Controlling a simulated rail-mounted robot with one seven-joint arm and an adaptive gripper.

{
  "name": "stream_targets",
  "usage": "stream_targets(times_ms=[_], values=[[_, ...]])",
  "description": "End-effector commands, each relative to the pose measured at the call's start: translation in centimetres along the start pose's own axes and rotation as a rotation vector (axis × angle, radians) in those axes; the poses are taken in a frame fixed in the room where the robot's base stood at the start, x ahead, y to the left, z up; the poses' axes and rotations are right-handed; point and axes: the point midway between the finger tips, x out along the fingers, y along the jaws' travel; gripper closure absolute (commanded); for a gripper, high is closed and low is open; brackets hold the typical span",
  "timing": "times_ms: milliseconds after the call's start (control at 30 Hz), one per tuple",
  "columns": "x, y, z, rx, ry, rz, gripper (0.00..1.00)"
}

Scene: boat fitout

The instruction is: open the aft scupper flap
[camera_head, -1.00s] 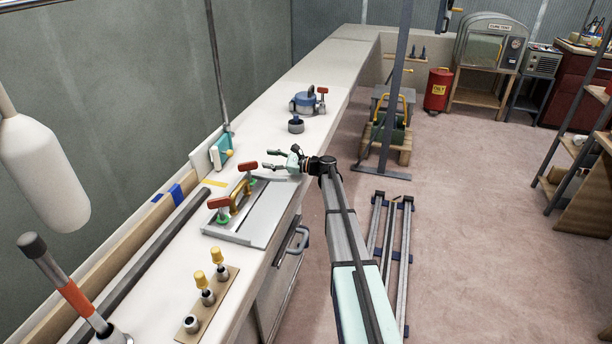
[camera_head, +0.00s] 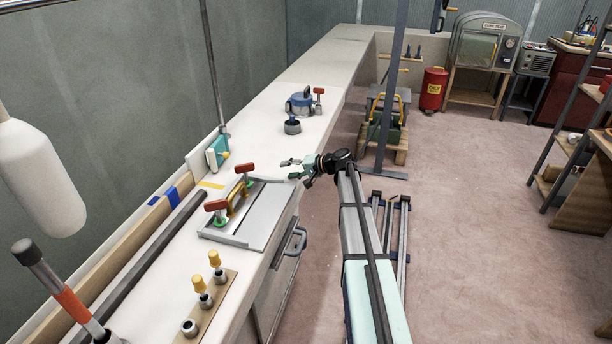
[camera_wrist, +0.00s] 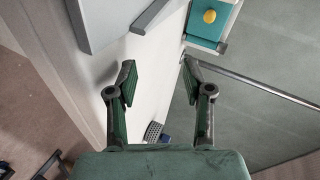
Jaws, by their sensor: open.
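A teal flap with a yellow knob (camera_head: 217,153) stands against a pale plate at the wall side of the bench; I take it to be the scupper flap. It also shows at the top of the wrist view, where its teal face (camera_wrist: 207,29) looks flat and closed, partly cut off by the frame edge. My gripper (camera_head: 287,169) is open and empty above the bench's front edge, to the right of the flap and clear of it. In the wrist view the two fingertips (camera_wrist: 158,66) are spread apart with nothing between them.
A grey framed hatch (camera_head: 264,212) with red-handled clamps and a yellow handle lies nearer on the bench. A blue round device (camera_head: 300,103) and dark cup (camera_head: 292,126) stand farther back. A thin upright pole (camera_head: 214,70) rises beside the flap. Yellow-capped fittings (camera_head: 205,300) stand in front.

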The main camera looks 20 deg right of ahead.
Motion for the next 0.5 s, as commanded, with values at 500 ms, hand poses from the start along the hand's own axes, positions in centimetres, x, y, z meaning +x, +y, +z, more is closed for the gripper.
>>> stream_targets(times_ms=[500], values=[[-3.2,2.1,0.7,-0.636,-0.026,0.15,0.49]])
